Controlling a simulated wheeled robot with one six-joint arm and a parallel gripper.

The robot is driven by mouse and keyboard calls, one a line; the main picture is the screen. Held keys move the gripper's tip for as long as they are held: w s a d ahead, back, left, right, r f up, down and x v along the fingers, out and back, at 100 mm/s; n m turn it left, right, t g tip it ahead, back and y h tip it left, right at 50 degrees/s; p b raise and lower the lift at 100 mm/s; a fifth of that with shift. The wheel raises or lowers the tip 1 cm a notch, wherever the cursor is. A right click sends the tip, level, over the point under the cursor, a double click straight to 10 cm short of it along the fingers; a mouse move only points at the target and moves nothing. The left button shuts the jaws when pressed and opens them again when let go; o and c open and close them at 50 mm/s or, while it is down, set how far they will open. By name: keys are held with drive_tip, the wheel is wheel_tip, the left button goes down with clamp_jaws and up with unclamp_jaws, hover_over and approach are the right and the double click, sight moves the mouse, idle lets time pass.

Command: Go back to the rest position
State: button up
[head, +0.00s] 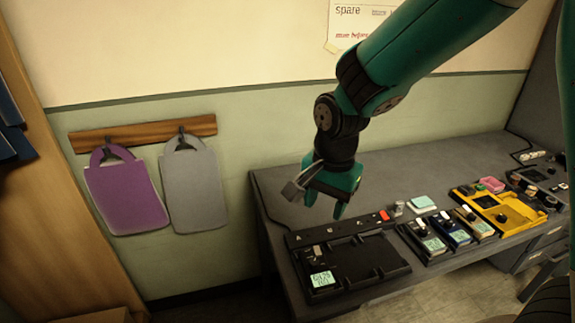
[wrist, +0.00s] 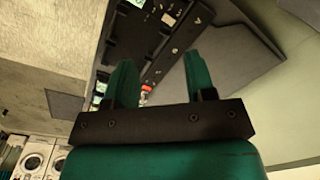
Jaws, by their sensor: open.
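My gripper (head: 325,203) is green and points down at the end of my raised arm. It is above the left part of the grey desk (head: 285,205), just behind a black tray (head: 365,262). In the wrist view, the two green fingers of my gripper (wrist: 160,85) are spread apart with nothing between them. The tray (wrist: 128,30) shows beyond the fingers there. A small card with a pale green display (head: 322,279) lies at the tray's left front.
Several small devices, such as a blue one (head: 457,237), stand right of the tray. A yellow device (head: 510,212) is farther right. A purple bag (head: 122,195) and a grey bag (head: 194,190) hang on the wall at left.

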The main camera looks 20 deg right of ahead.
drive_tip(key=s+a+r+n+y, duration=0.1)
drive_tip(key=s+r+n, duration=0.3)
drive_tip(key=s+n, duration=0.4)
drive_tip(key=s+a+r+n+y, duration=0.2)
drive_tip(key=s+a+r+n, duration=0.2)
drive_tip(key=s+n, duration=0.5)
drive_tip(key=shift+s+r+g+y, duration=0.3)
drive_tip(key=shift+s+r, duration=0.05)
drive_tip(key=shift+r, duration=0.45)
